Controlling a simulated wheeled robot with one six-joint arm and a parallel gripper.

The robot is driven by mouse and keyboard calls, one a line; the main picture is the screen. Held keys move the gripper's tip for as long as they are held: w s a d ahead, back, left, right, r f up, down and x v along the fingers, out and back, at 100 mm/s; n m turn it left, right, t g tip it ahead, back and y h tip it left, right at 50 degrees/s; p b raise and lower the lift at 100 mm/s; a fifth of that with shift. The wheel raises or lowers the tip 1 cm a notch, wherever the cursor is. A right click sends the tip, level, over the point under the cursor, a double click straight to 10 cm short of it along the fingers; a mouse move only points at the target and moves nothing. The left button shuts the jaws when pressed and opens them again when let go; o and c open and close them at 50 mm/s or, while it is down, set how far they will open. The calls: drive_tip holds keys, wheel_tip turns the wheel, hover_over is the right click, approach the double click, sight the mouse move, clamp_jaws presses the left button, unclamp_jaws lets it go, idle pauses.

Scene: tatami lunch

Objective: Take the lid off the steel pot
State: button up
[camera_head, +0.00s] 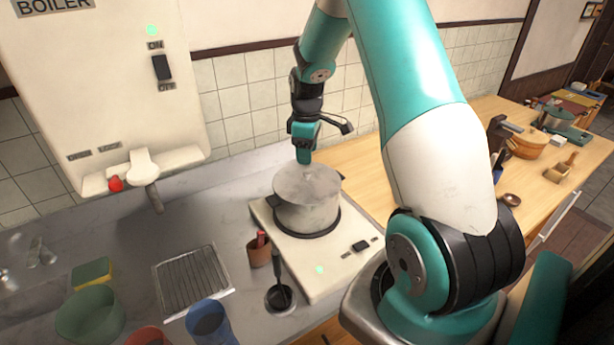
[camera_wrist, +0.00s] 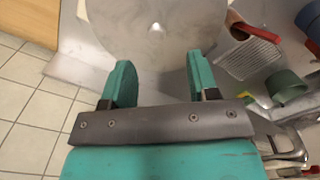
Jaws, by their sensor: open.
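The steel pot (camera_head: 307,214) stands on the white cooker (camera_head: 335,272), with two dark side handles. Its flat steel lid (camera_head: 300,188) is on it. In the wrist view the lid (camera_wrist: 150,42) fills the top middle, with a small pale knob (camera_wrist: 156,27) at its centre. My gripper (camera_head: 304,158) is above the back part of the lid, pointing down. In the wrist view my gripper (camera_wrist: 160,80) has its teal fingers spread wide with nothing between them. The knob lies beyond the fingertips. Whether the fingertips touch the lid cannot be told.
A drying rack (camera_head: 192,280), a green bowl (camera_head: 89,314) and a blue cup (camera_head: 208,320) are further left. The white boiler (camera_head: 95,85) hangs behind.

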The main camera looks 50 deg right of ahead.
sight(307, 172)
drive_tip(key=shift+w+d+f+p, duration=0.1)
drive_tip(key=shift+f+p, duration=0.8)
drive_tip(key=shift+f, duration=0.9)
drive_tip(key=shift+w+d+f+p, duration=0.1)
drive_tip(key=shift+f+p, duration=0.8)
drive_tip(key=shift+f, duration=0.9)
clamp_jaws()
drive_tip(key=shift+r, duration=0.1)
